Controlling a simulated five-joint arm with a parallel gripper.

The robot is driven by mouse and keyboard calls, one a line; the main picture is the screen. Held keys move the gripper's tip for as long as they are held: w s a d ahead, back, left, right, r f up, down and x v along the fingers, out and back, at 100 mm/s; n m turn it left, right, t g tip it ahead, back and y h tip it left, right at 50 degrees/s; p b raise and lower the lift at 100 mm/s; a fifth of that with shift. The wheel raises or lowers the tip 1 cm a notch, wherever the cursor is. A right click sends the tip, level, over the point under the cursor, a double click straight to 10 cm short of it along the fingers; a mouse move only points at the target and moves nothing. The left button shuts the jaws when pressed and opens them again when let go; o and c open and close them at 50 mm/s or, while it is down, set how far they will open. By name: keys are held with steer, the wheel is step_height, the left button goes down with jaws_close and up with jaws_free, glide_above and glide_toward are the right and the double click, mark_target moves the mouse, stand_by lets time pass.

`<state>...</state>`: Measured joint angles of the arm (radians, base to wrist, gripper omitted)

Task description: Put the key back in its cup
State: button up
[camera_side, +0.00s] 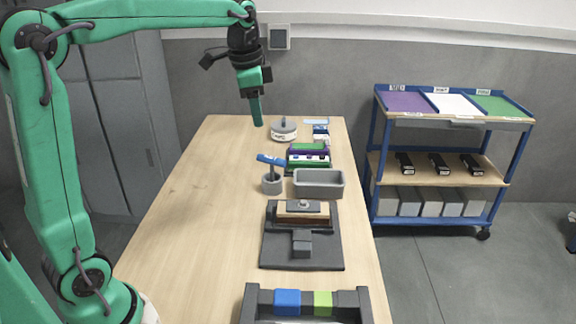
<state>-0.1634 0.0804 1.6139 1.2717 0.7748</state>
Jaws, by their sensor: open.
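The key, with a blue handle (271,159) and a dark shaft, stands slightly tilted above the small grey cup (271,187). Its shaft goes down into the cup's opening. How deep the lower end sits is hidden by the cup wall. My gripper (256,112) is at the far end of the table, behind and to the left of the cup, well apart from the key. It points down, open and empty. Its fingers overlap in this view, so the gap between them barely shows.
A round grey lidded pot (284,131) stands close right of my gripper. A grey bin (319,184), a purple-and-green block stack (308,155), a dark fixture (302,252) and a rack with coloured blocks (303,303) line the right side. The table's left half is clear.

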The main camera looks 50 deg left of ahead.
steer(key=s+d+f+n+t, duration=0.1)
steer(key=s+d+f+n, duration=0.1)
steer(key=s, duration=0.4)
steer(key=s+d+f+n+t, duration=0.1)
steer(key=s+d+f+n, duration=0.1)
steer(key=s, duration=0.5)
steer(key=s+d+f+n+t, duration=0.1)
steer(key=s+d+f+n, duration=0.1)
steer(key=s, duration=0.5)
steer(key=shift+s+d+f+n+t, duration=0.15)
steer(key=shift+d+f+n+t, duration=0.2)
steer(key=shift+d+n, duration=0.15)
